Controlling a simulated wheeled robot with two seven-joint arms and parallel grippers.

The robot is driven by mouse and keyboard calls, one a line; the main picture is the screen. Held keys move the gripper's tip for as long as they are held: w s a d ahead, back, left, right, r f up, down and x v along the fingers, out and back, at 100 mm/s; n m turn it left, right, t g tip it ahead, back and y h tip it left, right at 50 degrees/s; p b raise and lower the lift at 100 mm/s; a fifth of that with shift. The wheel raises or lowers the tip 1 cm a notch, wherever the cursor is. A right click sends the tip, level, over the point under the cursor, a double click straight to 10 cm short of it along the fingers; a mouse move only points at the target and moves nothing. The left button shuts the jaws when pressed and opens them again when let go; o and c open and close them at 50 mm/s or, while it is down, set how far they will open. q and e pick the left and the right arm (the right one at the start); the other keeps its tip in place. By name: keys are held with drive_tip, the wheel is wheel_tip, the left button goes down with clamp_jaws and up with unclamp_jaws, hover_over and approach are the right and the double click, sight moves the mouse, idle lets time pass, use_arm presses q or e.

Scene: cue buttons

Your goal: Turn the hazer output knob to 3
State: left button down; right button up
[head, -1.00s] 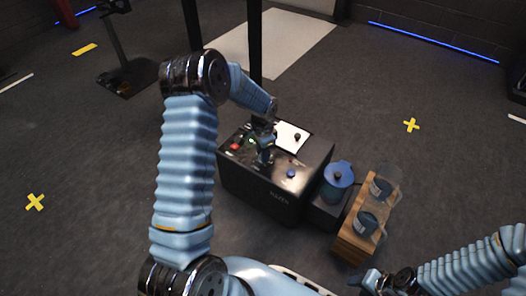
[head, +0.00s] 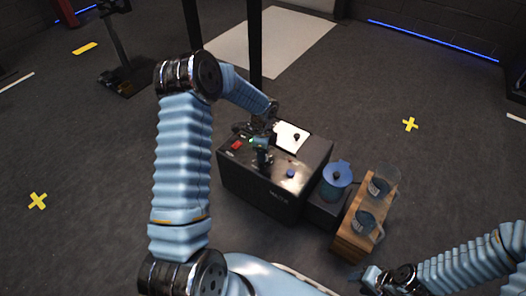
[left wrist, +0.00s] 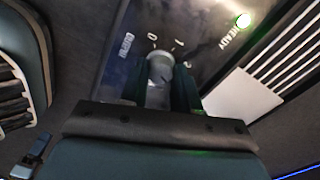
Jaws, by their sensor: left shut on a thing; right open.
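The hazer (head: 245,192) is a dark box on the floor with controls on its top. My left gripper (head: 261,158) reaches down onto its top panel and hides the output knob in the head view. In the left wrist view, the grey knob (left wrist: 160,72) sits between the fingers of my left gripper (left wrist: 160,92), which is shut on it. My right gripper (head: 368,279) is open and empty at the bottom of the head view, away from the hazer.
A green ready light (left wrist: 243,20) glows near the knob. A red button (head: 236,145), a blue button (head: 291,174) and a white plate (head: 283,133) are also on top. A blue-lidded container (head: 337,178) and a wooden crate (head: 348,240) with clear jugs stand at the right.

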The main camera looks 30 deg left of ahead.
use_arm(q)
drive_tip(key=shift+s, duration=0.1)
idle(0.4)
drive_tip(key=c, duration=0.8)
unclamp_jaws()
wheel_tip(320, 180, up, 14)
drive_tip(key=shift+f+p, duration=0.15)
drive_tip(key=shift+p, duration=0.85)
